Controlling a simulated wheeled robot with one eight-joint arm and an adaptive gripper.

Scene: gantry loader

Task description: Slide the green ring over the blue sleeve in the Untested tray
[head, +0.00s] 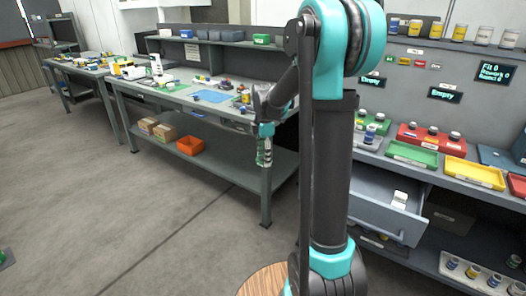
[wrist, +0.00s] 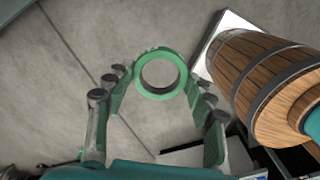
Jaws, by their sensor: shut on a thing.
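My gripper (wrist: 160,84) is shut on the green ring (wrist: 160,95), which sits between the fingertips with its open hole facing the wrist camera. Bare floor shows through the hole, so nothing is inside the ring. In the head view my gripper (head: 265,150) points down in front of the left workbench, away from the trays on the right. Green (head: 412,154), red (head: 428,144) and yellow (head: 475,174) trays lie on the right bench. I cannot read which is the Untested tray, and cannot pick out the blue sleeve for certain.
An open drawer (head: 375,215) juts out below the right bench. A wooden barrel (wrist: 265,75) stands close to the right of my gripper in the wrist view. The left workbench (head: 215,98) carries clutter, with an orange bin (head: 190,146) on its lower shelf.

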